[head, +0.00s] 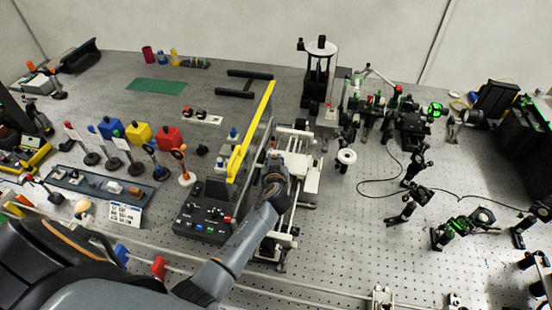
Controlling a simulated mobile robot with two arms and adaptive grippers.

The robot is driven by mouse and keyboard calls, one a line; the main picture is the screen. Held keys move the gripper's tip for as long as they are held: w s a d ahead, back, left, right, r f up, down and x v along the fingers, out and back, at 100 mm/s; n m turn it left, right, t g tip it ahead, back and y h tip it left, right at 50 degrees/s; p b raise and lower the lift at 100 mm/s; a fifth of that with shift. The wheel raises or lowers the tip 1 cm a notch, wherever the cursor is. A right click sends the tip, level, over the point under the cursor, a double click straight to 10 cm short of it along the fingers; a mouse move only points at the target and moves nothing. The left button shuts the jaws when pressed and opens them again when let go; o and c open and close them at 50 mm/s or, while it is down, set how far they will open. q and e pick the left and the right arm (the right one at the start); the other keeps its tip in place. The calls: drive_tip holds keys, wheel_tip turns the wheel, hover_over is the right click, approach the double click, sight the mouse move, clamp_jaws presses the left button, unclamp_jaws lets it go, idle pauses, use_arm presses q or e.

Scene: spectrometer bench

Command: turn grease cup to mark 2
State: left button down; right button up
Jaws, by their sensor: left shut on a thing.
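My left gripper (273,168) reaches in from the lower left over the white slide stage (297,172), just right of the yellow-topped panel (251,132). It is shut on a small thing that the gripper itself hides. I cannot make out the grease cup or its marks; they are too small or covered by the gripper. My right gripper is not in view.
A black control box (206,212) with coloured knobs stands close left of my forearm. Upright coloured markers, including a red block (168,138), fill the left. A black press-like stand (319,75) stands behind the stage. Optics on posts and a loose cable lie right.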

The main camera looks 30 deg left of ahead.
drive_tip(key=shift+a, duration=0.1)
use_arm(q)
drive_tip(key=c, duration=1.3)
unclamp_jaws()
drive_tip(key=v, duration=1.2)
drive_tip(key=shift+f, duration=0.15)
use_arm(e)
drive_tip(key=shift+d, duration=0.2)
